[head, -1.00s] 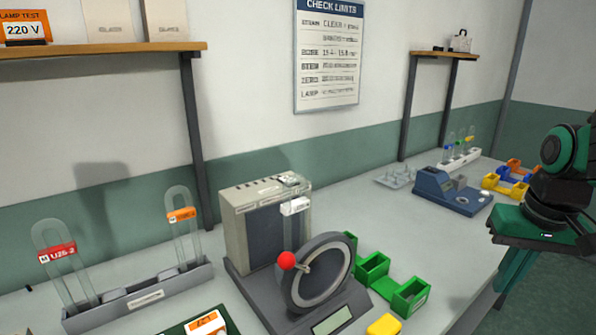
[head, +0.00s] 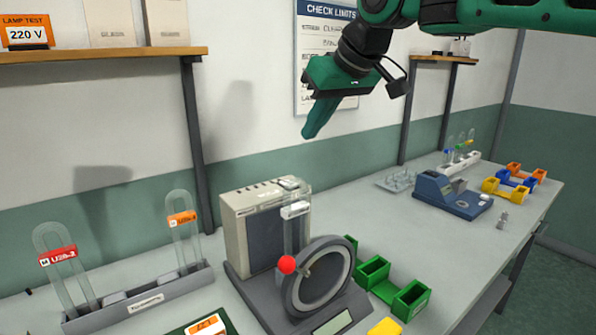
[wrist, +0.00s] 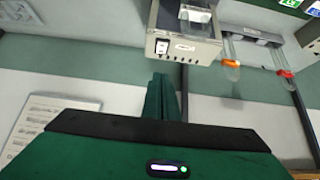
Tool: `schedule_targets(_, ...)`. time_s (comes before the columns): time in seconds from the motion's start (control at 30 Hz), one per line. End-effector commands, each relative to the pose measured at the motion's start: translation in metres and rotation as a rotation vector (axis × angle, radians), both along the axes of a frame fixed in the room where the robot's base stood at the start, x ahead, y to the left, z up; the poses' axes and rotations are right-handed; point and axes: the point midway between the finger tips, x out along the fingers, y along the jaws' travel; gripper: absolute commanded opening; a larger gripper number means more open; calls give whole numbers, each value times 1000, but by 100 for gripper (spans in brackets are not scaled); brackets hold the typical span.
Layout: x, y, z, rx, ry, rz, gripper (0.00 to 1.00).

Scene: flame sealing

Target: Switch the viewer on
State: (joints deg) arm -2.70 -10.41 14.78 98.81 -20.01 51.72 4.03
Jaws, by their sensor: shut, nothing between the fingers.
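The viewer is a grey box (head: 262,230) on a dark base, with a round ring (head: 318,278) and a red ball knob (head: 287,264) in front. A clear tube with a white label (head: 295,210) stands between box and ring. In the wrist view the box (wrist: 200,47) appears upside down at the top, with a small rocker switch (wrist: 162,47) beside a white label. I cannot tell the switch's position. My gripper (head: 308,136) is shut and empty, in the air above the viewer and apart from it. Its fingers (wrist: 165,98) point toward the box in the wrist view.
A rack (head: 150,300) with two labelled U-tubes stands left of the viewer. Green bins (head: 410,298) stand at its right, and a blue device (head: 450,195) stands farther right. A shelf (head: 100,52) hangs at upper left. The bench between bins and blue device is clear.

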Motion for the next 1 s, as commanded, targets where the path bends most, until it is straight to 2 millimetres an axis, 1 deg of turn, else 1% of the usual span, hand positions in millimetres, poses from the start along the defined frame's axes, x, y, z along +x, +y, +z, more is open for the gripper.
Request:
schedule_targets(0.17, 6, 4, -10, -1, 3, -1, 0)
schedule_targets(0.67, 51, 34, -81, -1, 4, -1, 0)
schedule_targets(0.8, 48, 32, -100, -2, 3, -1, 0)
schedule_targets(0.9, 47, 31, -110, -2, 2, -1, 0)
schedule_targets(1.0, 47, 31, -116, -2, 1, -2, 0)
